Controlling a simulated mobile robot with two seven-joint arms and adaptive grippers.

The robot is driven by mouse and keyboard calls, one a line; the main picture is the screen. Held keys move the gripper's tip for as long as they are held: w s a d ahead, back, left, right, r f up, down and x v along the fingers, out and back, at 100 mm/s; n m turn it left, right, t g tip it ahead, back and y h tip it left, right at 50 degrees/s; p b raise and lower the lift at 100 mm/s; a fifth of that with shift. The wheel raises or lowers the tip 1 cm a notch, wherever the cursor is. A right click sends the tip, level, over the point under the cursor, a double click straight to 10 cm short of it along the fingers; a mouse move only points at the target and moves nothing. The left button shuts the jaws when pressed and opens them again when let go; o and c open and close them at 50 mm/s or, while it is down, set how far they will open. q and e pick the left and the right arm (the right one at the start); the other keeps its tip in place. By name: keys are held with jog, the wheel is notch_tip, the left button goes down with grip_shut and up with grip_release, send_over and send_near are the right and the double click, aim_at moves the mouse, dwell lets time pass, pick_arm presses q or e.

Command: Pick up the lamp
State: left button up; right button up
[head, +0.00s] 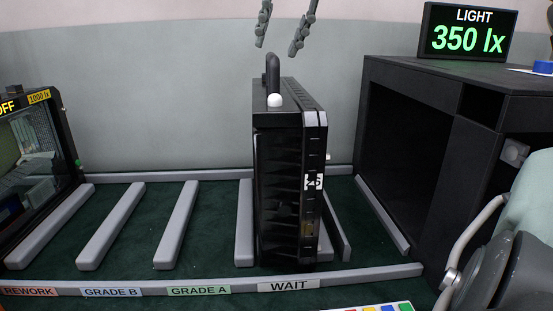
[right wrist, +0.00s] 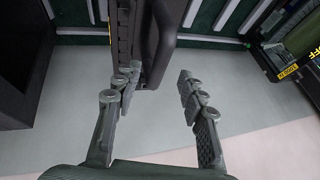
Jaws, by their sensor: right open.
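My right gripper (head: 277,48) is open and empty just above the handle, fingers pointing down. I see no contact. My left gripper is not in view.
Grey rails (head: 112,225) divide the green rack floor into slots labelled REWORK, GRADE B and GRADE A, empty in view. A black cabinet (head: 475,95) with a "350 lx" display (head: 467,32) stands at right. A dark screened box (head: 35,150) stands at left.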

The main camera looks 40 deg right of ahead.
jog(key=x, duration=0.3)
jog(key=shift+w+f, duration=0.1)
jog(key=shift+f, duration=0.05)
grip_shut()
jog(key=shift+d+r, duration=0.15)
jog(key=shift+r, duration=0.2)
